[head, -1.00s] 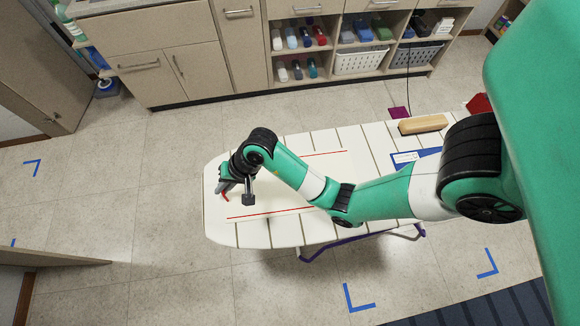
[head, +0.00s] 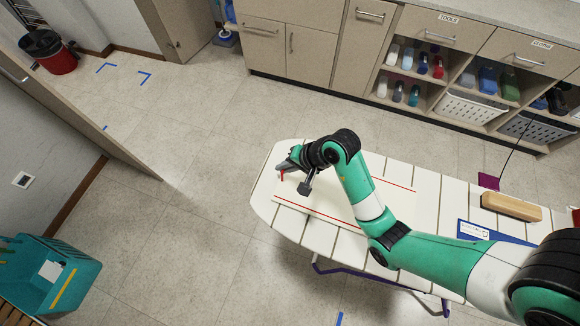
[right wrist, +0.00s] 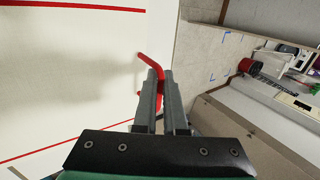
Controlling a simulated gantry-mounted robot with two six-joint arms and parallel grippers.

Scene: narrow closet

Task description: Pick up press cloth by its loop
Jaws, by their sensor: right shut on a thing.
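The press cloth (head: 325,202) is a white sheet with red stripes, lying flat on the slatted ironing board (head: 262,206). Its red loop (head: 281,176) is at the cloth's left end. My right gripper (head: 287,167) is down at that end and shut on the loop. In the right wrist view the loop (right wrist: 149,62) passes between the fingertips (right wrist: 167,82), and the cloth (right wrist: 70,55) spreads out to the left. My right forearm hides part of the cloth in the head view. My left gripper is out of view.
A wooden block (head: 511,206) and a blue item (head: 480,232) with a white label lie on the board's right part. Cabinets and shelves (head: 425,75) stand behind. A teal bin (head: 42,275) is at lower left.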

